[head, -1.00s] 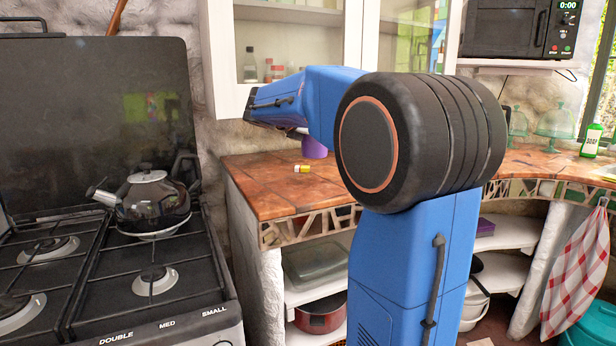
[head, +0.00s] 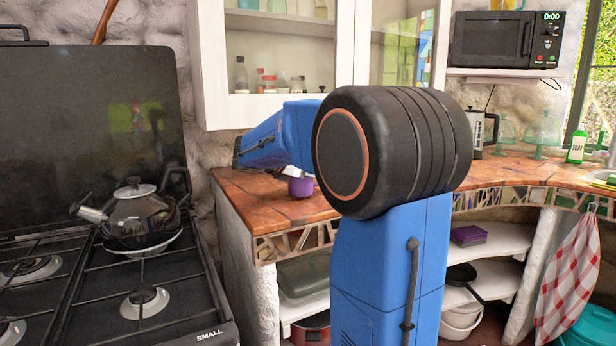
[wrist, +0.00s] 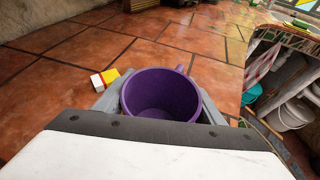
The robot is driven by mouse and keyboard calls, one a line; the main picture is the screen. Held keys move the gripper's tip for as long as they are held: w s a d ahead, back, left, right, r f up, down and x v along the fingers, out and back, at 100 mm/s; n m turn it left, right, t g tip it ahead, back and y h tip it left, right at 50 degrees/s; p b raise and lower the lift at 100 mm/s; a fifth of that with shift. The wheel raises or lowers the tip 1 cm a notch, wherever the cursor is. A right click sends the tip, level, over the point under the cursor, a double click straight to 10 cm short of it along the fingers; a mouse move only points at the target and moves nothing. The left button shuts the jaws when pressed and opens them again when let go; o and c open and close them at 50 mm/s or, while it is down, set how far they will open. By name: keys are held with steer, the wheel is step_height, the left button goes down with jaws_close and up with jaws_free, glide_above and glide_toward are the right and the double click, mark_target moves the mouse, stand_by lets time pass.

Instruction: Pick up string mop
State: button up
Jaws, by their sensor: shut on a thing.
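My gripper (wrist: 160,97) is shut on a purple mug (wrist: 158,112), with a grey finger on each side of it in the wrist view. The mug is upright, open at the top and looks empty. In the head view the mug (head: 301,187) shows below my blue forearm, over the tiled counter. I cannot tell whether it touches the counter. No string mop head shows. A brown wooden stick (head: 104,22) stands against the wall behind the stove; its lower end is hidden, so I cannot tell what it belongs to.
A small yellow, white and red block (wrist: 105,78) lies on the counter left of the mug. The stove with a kettle (head: 140,215) is at the left. A glass-door cabinet (head: 290,55) hangs above the counter. A microwave (head: 503,40) and a soap bottle (head: 576,147) are at the right.

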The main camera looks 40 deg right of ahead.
steer(key=shift+f, duration=0.4)
steer(key=shift+f, duration=0.1)
steer(key=o, duration=1.3)
steer(key=shift+c, duration=0.2)
